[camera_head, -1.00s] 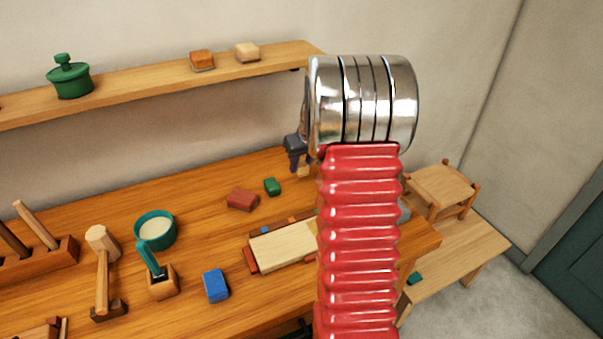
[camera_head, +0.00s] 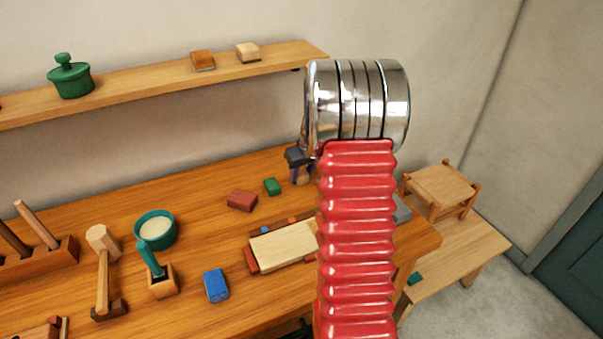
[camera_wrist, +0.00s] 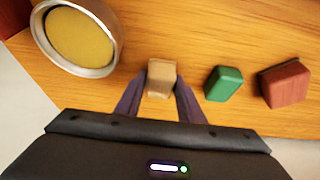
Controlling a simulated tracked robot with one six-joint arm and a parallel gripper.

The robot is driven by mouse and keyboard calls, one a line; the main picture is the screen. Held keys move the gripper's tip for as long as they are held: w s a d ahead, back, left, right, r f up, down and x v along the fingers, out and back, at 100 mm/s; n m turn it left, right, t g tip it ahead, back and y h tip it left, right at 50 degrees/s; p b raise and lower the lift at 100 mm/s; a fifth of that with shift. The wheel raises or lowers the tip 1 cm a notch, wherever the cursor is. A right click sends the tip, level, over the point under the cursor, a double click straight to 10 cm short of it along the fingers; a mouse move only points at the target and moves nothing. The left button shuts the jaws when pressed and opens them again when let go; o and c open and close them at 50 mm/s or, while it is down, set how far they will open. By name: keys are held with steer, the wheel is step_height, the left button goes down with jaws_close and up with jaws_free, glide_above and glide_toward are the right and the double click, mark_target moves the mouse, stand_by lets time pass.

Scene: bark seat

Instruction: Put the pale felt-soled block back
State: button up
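A small tan block (camera_wrist: 161,79) stands on the wooden bench near its right part. It also shows partly in the head view (camera_head: 303,176), below the dark end of my arm. My gripper (camera_wrist: 162,82) has its two purple fingers on either side of this block, and they look pressed against it. The block still appears to be at bench level. Its underside is hidden, so I cannot see any felt. Another pale, cream block (camera_head: 248,52) sits on the wall shelf (camera_head: 150,88), beside an orange-brown block (camera_head: 203,60).
A green block (camera_wrist: 224,84) and a red block (camera_wrist: 285,84) stand close to the right of my gripper in the wrist view. A round metal-rimmed dish (camera_wrist: 80,38) is at its left. A pale board (camera_head: 283,247) and a blue block (camera_head: 216,286) lie further forward on the bench.

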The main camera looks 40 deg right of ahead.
steer(key=o, duration=0.4)
steer(key=shift+c, duration=0.2)
steer(key=shift+r, duration=0.1)
steer(key=v, duration=1.2)
steer(key=shift+a, duration=0.15)
